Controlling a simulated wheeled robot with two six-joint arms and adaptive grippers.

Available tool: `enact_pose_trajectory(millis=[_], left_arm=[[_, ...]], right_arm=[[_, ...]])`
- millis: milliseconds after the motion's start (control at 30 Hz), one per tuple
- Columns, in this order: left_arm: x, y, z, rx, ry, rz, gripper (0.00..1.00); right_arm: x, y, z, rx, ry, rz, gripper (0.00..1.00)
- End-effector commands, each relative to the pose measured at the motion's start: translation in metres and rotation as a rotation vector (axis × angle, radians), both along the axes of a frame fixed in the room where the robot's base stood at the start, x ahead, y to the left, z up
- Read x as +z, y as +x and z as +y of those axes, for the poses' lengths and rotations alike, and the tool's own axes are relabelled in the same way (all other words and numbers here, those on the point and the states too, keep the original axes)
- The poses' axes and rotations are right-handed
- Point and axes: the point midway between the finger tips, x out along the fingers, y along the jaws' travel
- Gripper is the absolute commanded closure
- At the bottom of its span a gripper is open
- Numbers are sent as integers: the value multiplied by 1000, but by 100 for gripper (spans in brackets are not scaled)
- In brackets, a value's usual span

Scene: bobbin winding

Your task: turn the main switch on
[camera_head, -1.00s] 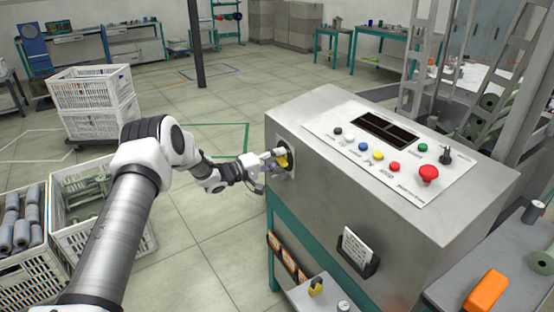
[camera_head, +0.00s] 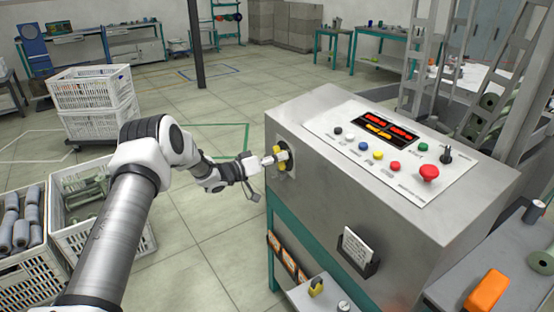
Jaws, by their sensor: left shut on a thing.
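The main switch (camera_head: 281,150) is a yellow handle on a dark round plate on the left side of the grey metal control cabinet (camera_head: 330,190). My left gripper (camera_head: 275,158) reaches it from the left and is shut on the yellow handle, partly hiding it. The displays (camera_head: 386,126) on the cabinet's sloped top panel are lit with red and yellow characters. My right gripper is not in view.
The top panel carries several coloured buttons, a black selector (camera_head: 446,156) and a red emergency stop (camera_head: 429,173). White crates (camera_head: 92,90) stand on the floor at left. An orange object (camera_head: 486,291) lies on the bench at right.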

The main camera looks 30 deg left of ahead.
Motion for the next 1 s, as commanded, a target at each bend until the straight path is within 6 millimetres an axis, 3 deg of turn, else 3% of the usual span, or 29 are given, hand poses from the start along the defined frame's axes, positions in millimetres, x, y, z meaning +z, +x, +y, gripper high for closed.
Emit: enact_pose_trajectory(millis=[333, 533, 733, 767, 800, 867, 900, 1000], left_arm=[[-2, 0, -1, -1, 104, -51, 98], [-2, 0, -1, -2, 347, -178, 98], [-2, 0, -1, -2, 371, -190, 98], [-2, 0, -1, -2, 371, -189, 46], [-2, 0, -1, -1, 370, -190, 32], [-2, 0, -1, -1, 370, -190, 11], [-1, 0, 0, -1, 370, -190, 6], [-1, 0, 0, -1, 369, -190, 6]], right_arm=[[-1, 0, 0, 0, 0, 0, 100], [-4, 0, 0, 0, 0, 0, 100], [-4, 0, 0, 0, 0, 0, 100], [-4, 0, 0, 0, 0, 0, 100], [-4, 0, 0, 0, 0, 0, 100], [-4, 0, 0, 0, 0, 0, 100], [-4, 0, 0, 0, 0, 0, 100], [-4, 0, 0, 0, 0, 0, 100]])
